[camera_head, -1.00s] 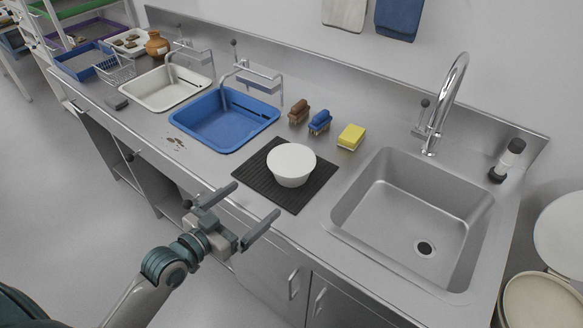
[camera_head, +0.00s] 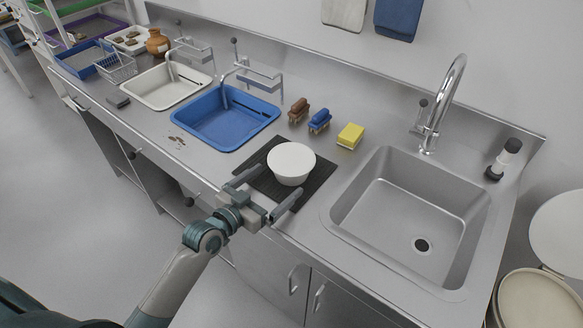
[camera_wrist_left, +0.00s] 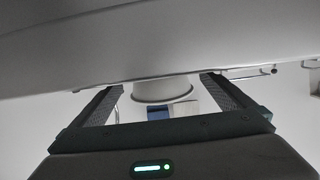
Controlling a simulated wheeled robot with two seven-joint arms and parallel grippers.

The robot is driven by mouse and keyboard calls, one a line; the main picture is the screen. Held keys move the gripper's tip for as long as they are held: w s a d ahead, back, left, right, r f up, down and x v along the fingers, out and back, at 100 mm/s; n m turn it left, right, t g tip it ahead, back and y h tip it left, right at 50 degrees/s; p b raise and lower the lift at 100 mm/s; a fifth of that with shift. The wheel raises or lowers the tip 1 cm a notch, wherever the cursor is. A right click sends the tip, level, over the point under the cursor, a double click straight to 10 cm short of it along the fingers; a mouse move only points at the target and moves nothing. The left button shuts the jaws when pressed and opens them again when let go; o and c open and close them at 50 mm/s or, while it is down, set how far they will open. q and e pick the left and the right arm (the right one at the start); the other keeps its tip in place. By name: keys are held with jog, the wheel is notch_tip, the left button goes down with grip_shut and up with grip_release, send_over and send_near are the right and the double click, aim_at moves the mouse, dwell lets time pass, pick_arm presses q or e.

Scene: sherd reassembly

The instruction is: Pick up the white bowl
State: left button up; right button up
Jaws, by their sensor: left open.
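The white bowl (camera_head: 292,160) stands on a black ribbed mat (camera_head: 318,178) between the blue basin and the steel sink. My left gripper (camera_head: 283,180) is open at the near edge of the mat. Its two fingers point toward the bowl, which lies just beyond and between the fingertips, with nothing held. In the left wrist view the bowl (camera_wrist_left: 162,90) shows between the two open fingers, partly hidden by a large grey surface across the top. Whether the fingers touch the bowl cannot be told. My right gripper is not in view.
A blue basin (camera_head: 226,148) is left of the mat. Brown (camera_head: 298,112) and blue (camera_head: 319,122) brushes and a yellow sponge (camera_head: 350,136) lie behind it. A steel sink (camera_head: 335,222) with a tall tap (camera_head: 440,115) is on the right.

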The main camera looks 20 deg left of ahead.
aim_at(280, 176)
pick_arm(q)
jog(key=shift+w+d+r, duration=0.15)
jog(key=shift+w, duration=0.15)
jog(key=x, duration=0.1)
jog(key=p+x, duration=0.2)
jog(key=shift+w+d+r, duration=0.3)
jog(key=shift+w, duration=0.05)
jog(key=shift+w+d+f, duration=0.1)
jog(key=shift+w, duration=0.25)
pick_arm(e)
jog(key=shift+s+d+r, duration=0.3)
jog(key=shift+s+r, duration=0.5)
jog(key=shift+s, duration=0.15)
pick_arm(q)
jog(key=c, duration=1.1)
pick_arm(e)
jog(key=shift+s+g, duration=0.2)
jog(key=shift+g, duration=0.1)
